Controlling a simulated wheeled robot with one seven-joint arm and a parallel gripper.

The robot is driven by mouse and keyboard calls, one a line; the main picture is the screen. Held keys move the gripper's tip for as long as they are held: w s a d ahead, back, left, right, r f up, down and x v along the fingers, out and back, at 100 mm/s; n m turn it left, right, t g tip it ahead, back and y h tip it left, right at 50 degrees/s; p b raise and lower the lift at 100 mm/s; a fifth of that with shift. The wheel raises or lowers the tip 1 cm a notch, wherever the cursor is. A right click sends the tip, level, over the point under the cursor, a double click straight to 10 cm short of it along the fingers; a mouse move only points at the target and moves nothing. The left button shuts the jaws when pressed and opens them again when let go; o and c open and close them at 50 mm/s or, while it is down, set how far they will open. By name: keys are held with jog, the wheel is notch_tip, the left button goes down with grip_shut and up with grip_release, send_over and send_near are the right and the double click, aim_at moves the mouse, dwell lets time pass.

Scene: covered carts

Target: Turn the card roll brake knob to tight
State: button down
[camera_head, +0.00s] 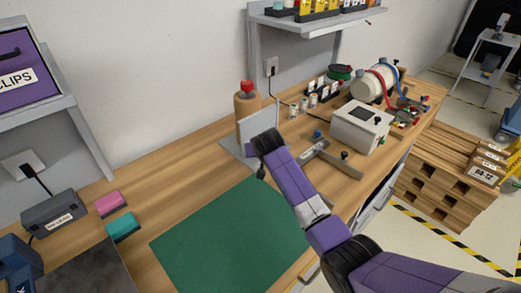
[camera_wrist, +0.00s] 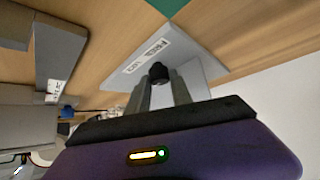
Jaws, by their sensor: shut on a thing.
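The card roll (camera_head: 246,118) is a brown upright cylinder with a red top, standing at the back of the bench on a grey plate (camera_head: 232,152). In the wrist view, a small black knob (camera_wrist: 158,70) sits on a light grey plate (camera_wrist: 196,74) beside a white label (camera_wrist: 147,50) that seems to read "FREE" upside down; the rest of its text is unclear. My gripper (camera_wrist: 163,92) has its two grey fingers shut on this knob. In the head view my dark wrist hides the knob and fingertips. The knob's exact turn cannot be told.
A green mat (camera_head: 225,245) lies in front. Right of my wrist are a grey bracket-like tool (camera_head: 330,158) and a white box (camera_head: 361,127). Small jars (camera_head: 303,106) stand behind. A pink block (camera_head: 111,204) and a teal block (camera_head: 122,228) lie at left.

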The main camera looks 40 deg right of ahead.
jog(key=m, duration=0.1)
jog(key=m+g+h+b, duration=0.1)
jog(key=b, duration=0.1)
jog(key=shift+w+a+f+m+h, duration=0.2)
jog(key=shift+w+a+m+h, duration=0.1)
jog(key=shift+m, duration=0.1)
jog(key=m+g+h+b, duration=0.1)
jog(key=m+g+b, duration=0.1)
jog(key=b, duration=0.3)
jog(key=shift+w+f+m+g+h, duration=0.1)
jog(key=shift+m+g+h, duration=0.2)
jog(key=shift+m, duration=0.5)
jog(key=m+g+b, duration=0.2)
jog(key=b, duration=0.2)
jog(key=shift+h, duration=0.3)
jog(key=shift+r+m+g+b, duration=0.2)
jog(key=shift+m+g+b, duration=0.2)
jog(key=shift+m+b, duration=0.4)
jog(key=shift+r, duration=0.1)
jog(key=c, duration=1.1)
grip_release()
jog(key=shift+c, duration=0.2)
jog(key=shift+r, duration=0.1)
